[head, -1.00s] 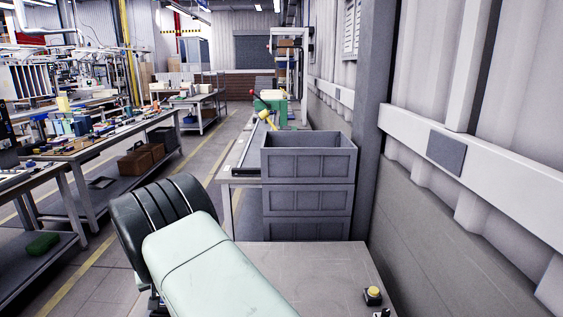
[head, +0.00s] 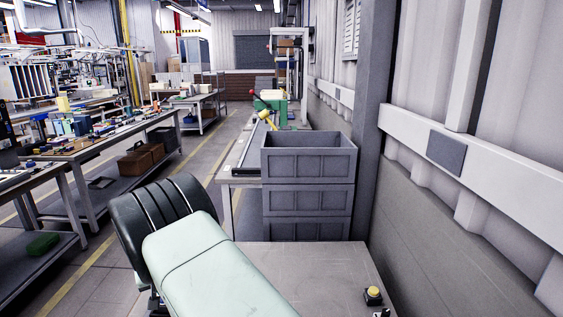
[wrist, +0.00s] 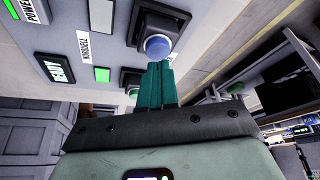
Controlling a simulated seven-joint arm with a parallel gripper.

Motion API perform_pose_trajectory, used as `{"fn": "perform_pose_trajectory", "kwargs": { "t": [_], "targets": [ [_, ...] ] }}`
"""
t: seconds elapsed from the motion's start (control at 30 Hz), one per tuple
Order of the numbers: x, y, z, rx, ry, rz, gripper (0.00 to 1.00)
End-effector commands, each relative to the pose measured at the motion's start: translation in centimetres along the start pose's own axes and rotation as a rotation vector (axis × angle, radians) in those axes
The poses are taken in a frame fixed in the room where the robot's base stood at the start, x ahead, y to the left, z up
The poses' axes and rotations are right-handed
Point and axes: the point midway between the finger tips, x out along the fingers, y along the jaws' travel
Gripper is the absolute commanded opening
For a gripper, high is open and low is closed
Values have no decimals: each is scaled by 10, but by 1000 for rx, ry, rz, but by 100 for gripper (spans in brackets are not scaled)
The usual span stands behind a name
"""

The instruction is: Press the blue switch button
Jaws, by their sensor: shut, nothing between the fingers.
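The blue switch button (wrist: 158,46) is round and sits in a dark square housing on a light panel, at the upper middle of the wrist view. My gripper (wrist: 155,66) has its teal fingers together, with nothing between them. In the wrist view the fingertips lie at the lower edge of the blue button; I cannot tell whether they touch it. In the head view neither the blue button nor the fingers show; my pale green arm covers the lower middle.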

Motion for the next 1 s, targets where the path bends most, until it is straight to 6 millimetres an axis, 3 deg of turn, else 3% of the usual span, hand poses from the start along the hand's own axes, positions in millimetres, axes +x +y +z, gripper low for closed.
{"fn": "perform_pose_trajectory", "kwargs": {
  "t": [1.0],
  "targets": [
    [11,0,4,0,0,0,0]
  ]
}}
